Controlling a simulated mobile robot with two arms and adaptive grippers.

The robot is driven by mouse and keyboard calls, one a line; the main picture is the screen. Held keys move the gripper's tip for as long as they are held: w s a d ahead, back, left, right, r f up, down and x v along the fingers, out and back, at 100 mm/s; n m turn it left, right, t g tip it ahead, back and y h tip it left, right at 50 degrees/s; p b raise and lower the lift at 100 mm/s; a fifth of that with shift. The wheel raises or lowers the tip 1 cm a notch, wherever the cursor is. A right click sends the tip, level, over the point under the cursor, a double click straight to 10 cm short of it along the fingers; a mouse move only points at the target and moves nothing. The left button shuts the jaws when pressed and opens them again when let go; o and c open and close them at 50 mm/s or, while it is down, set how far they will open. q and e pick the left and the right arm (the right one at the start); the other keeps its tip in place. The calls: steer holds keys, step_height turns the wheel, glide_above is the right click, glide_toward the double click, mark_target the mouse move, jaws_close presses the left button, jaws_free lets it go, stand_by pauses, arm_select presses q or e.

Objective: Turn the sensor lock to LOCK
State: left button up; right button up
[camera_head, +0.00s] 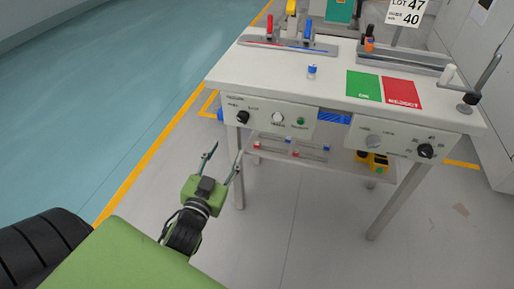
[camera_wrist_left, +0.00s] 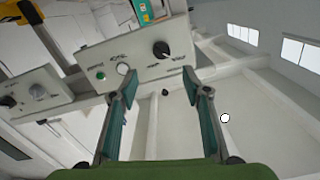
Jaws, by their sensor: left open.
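The table front (camera_head: 340,122) carries two white control panels. The left panel (camera_head: 262,108) has a black knob (camera_head: 242,117), a white button (camera_head: 278,117) and a green button (camera_head: 300,121). The right panel (camera_head: 400,155) has a grey knob (camera_head: 373,141) and a black knob (camera_head: 425,151). The lettering is too small to tell surely which knob is the sensor lock. My left gripper (camera_head: 224,155) is open and empty, below and left of the left panel, apart from it. In the left wrist view, its black knob (camera_wrist_left: 161,49) shows beyond my open fingers (camera_wrist_left: 160,80). My right gripper is out of view.
On the tabletop are a green mat (camera_head: 364,86), a red mat (camera_head: 402,93), a small blue-capped bottle (camera_head: 312,72) and a metal fixture (camera_head: 288,44). A crank (camera_head: 478,90) stands at the right corner. A lower shelf (camera_head: 325,158) holds several small parts. Floor left of the table is clear.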

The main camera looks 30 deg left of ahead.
mark_target(241, 120)
arm_select(q)
steer(key=x, duration=0.4)
steer(key=b+x, duration=0.1)
steer(key=x, duration=0.3)
steer(key=r+x, duration=0.1)
steer(key=x, duration=0.3)
steer(key=shift+w+a, duration=0.1)
steer(key=shift+w, duration=0.25)
steer(key=shift+w+a, duration=0.15)
steer(key=shift+w, duration=0.35)
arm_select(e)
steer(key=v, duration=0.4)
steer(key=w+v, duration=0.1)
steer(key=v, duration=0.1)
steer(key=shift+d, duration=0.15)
arm_select(q)
steer(key=c, duration=1.1)
